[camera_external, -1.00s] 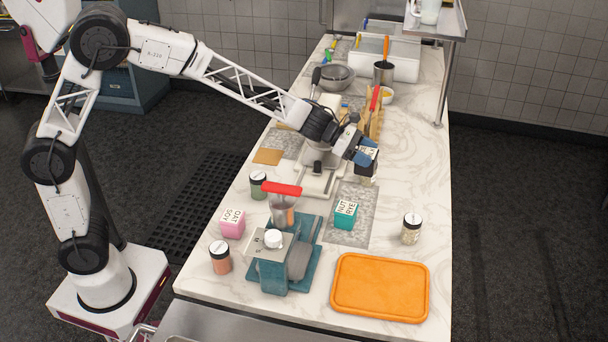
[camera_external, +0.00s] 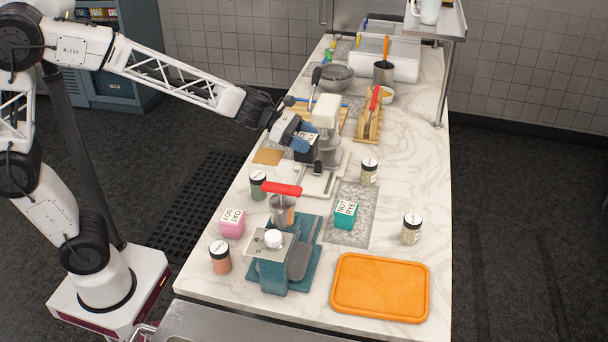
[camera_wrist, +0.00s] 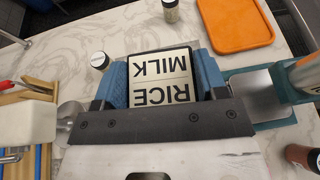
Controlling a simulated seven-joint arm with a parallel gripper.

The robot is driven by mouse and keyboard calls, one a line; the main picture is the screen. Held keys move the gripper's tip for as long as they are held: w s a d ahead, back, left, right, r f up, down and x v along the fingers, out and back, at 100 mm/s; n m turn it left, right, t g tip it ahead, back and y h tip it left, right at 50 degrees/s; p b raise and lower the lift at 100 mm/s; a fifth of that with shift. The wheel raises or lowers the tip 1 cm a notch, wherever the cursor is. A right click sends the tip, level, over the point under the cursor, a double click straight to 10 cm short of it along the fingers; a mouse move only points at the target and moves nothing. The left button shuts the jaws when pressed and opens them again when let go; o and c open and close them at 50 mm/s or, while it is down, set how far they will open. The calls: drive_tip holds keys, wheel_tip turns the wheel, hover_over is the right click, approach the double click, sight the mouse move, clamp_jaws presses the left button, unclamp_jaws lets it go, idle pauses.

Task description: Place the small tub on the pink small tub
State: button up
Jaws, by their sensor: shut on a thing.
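My gripper (camera_external: 298,138) is shut on a small black tub (camera_external: 305,153), held in the air just left of a white stand machine. In the wrist view the same tub (camera_wrist: 160,66) sits between the blue fingers of my gripper (camera_wrist: 160,82), its pale lid reading "RICE MILK". The pink small tub (camera_external: 232,224) stands upright on the left side of the counter, with a white top reading "OAT SOY". It is nearer the camera than my gripper, and nothing is on it. I do not make it out in the wrist view.
The white machine (camera_external: 326,114) stands beside my gripper. A teal tub (camera_external: 345,213) and orange tray (camera_external: 380,287) are to the right.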

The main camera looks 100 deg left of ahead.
drive_tip(key=s+d, duration=0.5)
drive_tip(key=s, duration=0.4)
drive_tip(key=s+d, duration=0.5)
drive_tip(key=s, duration=0.4)
drive_tip(key=s+d+f, duration=0.4)
drive_tip(key=s+d, duration=0.1)
drive_tip(key=s, duration=0.2)
drive_tip(key=s+d+f+y, duration=0.1)
drive_tip(key=s+d+f, duration=0.3)
drive_tip(key=s+d, duration=0.2)
drive_tip(key=shift+s+f+n, duration=0.35)
drive_tip(key=shift+s+n, duration=0.05)
drive_tip(key=shift+s, duration=0.85)
drive_tip(key=shift+w+a, duration=0.15)
drive_tip(key=shift+w, duration=0.05)
hover_over(232, 216)
drive_tip(key=shift+f, duration=0.7)
drive_tip(key=shift+s+f, duration=0.1)
drive_tip(key=shift+f, duration=1.7)
drive_tip(key=shift+f, duration=0.1)
